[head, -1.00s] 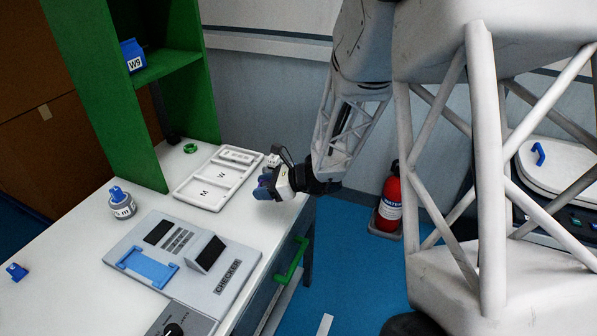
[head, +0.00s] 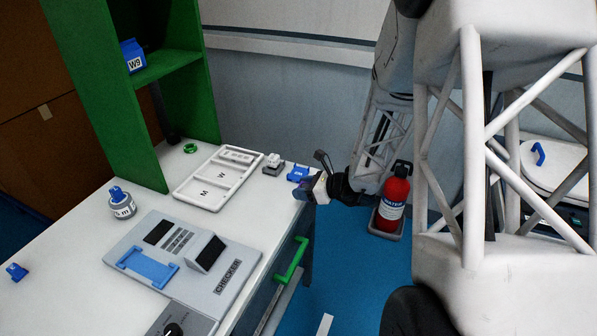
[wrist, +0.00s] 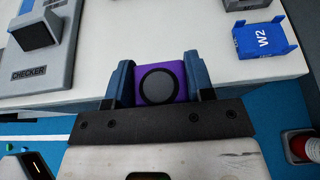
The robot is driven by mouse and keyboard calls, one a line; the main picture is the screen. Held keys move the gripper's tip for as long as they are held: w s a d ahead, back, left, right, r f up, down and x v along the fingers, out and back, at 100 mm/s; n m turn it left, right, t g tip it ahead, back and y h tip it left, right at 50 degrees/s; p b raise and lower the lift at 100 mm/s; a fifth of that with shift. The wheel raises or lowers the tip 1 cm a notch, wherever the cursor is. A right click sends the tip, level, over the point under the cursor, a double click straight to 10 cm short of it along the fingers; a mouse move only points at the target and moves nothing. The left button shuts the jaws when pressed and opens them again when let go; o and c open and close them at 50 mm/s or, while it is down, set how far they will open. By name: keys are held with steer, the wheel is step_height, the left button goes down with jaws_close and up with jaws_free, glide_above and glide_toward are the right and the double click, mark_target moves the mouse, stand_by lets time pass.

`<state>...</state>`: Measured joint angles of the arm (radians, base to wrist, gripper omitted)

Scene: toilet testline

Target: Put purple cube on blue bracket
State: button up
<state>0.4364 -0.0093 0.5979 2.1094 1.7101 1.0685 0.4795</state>
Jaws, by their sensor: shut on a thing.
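My gripper (wrist: 159,82) is shut on the purple cube (wrist: 178,68), which has a dark round disc on its upper face. The cube sits between the two blue fingers. In the head view my gripper (head: 303,191) is at the right edge of the white table. A blue bracket marked W2 (wrist: 263,40) lies on the table ahead and to the right in the wrist view, apart from the cube; it also shows in the head view (head: 298,173), just behind my gripper. A lighter blue bracket-shaped frame (head: 147,266) lies on the grey checker.
The grey checker (head: 226,281) stands on the white table at front left. A white tray marked M and W (head: 201,192) lies further back. A small grey block (head: 273,164) is beside the W2 bracket. A red extinguisher (head: 394,198) stands on the floor at right.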

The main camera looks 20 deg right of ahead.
steer(key=shift+f, duration=0.4)
steer(key=shift+w, duration=0.1)
glide_above(293, 178)
steer(key=shift+s+f, duration=0.35)
steer(key=shift+f, duration=0.35)
stand_by(0.4)
steer(key=shift+w, duration=0.3)
steer(key=shift+w+f, duration=0.15)
steer(key=shift+f, duration=1.65)
steer(key=shift+f, duration=0.1)
